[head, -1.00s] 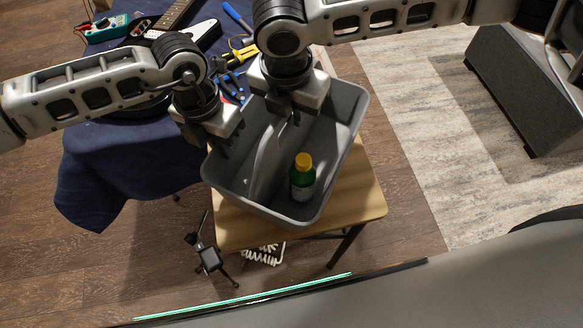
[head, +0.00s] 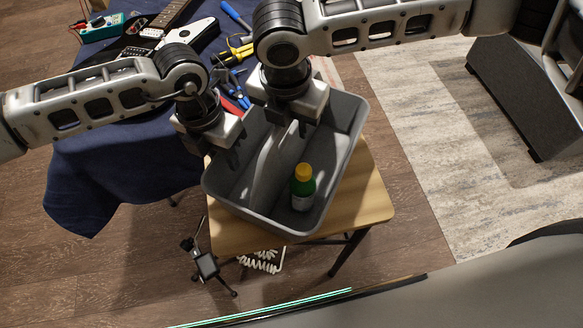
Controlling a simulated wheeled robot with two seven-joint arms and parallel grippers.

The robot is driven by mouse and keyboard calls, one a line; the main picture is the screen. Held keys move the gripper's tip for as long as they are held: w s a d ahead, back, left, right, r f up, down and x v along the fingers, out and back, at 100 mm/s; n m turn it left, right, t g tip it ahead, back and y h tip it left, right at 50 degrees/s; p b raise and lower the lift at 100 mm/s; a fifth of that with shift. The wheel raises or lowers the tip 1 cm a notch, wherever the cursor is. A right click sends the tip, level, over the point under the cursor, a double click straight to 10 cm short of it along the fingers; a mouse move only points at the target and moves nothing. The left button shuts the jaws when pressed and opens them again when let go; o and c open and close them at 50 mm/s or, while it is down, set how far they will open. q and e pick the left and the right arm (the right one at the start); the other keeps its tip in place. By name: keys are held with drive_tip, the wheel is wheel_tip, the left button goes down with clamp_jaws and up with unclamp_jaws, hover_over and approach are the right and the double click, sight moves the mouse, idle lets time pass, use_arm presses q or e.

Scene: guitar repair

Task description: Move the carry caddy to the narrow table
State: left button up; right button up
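The grey carry caddy (head: 337,165) is an open tub with a raised middle divider, near the centre of the head view. A green bottle with a yellow cap (head: 302,188) stands in its right compartment. My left gripper (head: 228,157) is at the caddy's left wall, its fingers closed over the rim. My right gripper (head: 288,122) is at the divider, its fingertips partly hidden, and appears closed on it. A small narrow wooden table (head: 372,200) shows below the caddy. I cannot tell whether the caddy touches its top.
A table with a dark blue cloth (head: 95,180) stands at the left, holding an electric guitar (head: 150,45), a teal multimeter (head: 100,28) and hand tools. A small black stand (head: 207,265) and a coiled white cable (head: 262,262) lie on the floor. A pale rug (head: 410,120) is at the right.

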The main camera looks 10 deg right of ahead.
drive_tip(key=shift+r, duration=0.1)
use_arm(q)
wheel_tip(320, 180, up, 12)
drive_tip(key=a, duration=0.1)
drive_tip(key=shift+w, duration=0.4)
use_arm(e)
drive_tip(key=r, duration=0.4)
drive_tip(key=s+r, duration=0.1)
drive_tip(key=r, duration=0.2)
drive_tip(key=a+r, duration=0.1)
drive_tip(key=r, duration=0.3)
drive_tip(key=shift+s+r, duration=0.25)
drive_tip(key=shift+r, duration=0.05)
use_arm(q)
drive_tip(key=shift+s+f, duration=0.1)
